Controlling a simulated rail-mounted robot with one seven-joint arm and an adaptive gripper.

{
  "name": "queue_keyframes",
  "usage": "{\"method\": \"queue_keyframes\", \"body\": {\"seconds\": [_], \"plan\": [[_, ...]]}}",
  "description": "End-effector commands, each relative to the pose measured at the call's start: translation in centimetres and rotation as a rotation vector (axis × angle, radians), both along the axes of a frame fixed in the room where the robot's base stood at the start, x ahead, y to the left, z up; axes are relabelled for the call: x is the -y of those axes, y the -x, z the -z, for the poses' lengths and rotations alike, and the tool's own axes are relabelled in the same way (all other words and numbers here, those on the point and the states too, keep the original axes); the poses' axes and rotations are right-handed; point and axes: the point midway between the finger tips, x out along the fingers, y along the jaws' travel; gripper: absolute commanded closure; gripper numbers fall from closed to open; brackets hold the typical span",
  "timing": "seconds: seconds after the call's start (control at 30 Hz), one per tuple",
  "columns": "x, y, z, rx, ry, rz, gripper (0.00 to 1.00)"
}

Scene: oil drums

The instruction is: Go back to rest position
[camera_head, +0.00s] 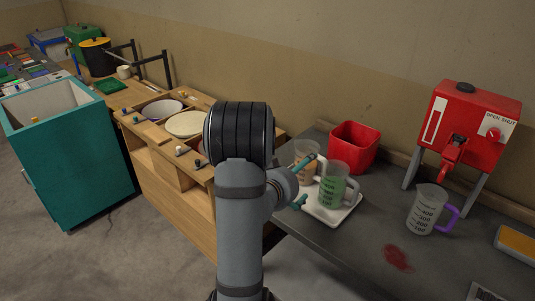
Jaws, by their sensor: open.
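My arm rises in front of the camera, and my gripper (308,183) points right over the grey counter. Its teal fingers are apart, near a measuring jug with green contents (331,187) on a white tray (346,211). One finger shows above and one lower left of the jug's side. I cannot tell whether they touch it. A second jug with pale brown contents (304,158) stands behind, partly hidden by my gripper.
A red dispenser (470,125) stands at the right on grey legs. A jug with a purple handle (427,211) stands below it. A red spill (398,258) lies on the counter. A red bin (355,148) stands behind the tray. A wooden bench (170,192) is left.

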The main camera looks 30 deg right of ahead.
Motion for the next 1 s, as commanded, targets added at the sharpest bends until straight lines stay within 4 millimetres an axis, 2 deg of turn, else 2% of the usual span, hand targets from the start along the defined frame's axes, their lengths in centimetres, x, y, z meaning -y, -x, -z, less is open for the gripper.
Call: {"method": "queue_keyframes", "body": {"seconds": [0.27, 0.7, 0.8, 1.0], "plan": [[1.0, -0.6, 0.4, -0.002, -0.001, 0.002, 0.00], [7.3, -4.4, 3.5, -0.002, -0.001, 0.000, 0.00], [8.4, -5.1, 4.0, -0.001, -0.001, 0.001, 0.00], [9.6, -5.8, 5.0, 0.001, 0.001, -0.001, 0.00]]}}
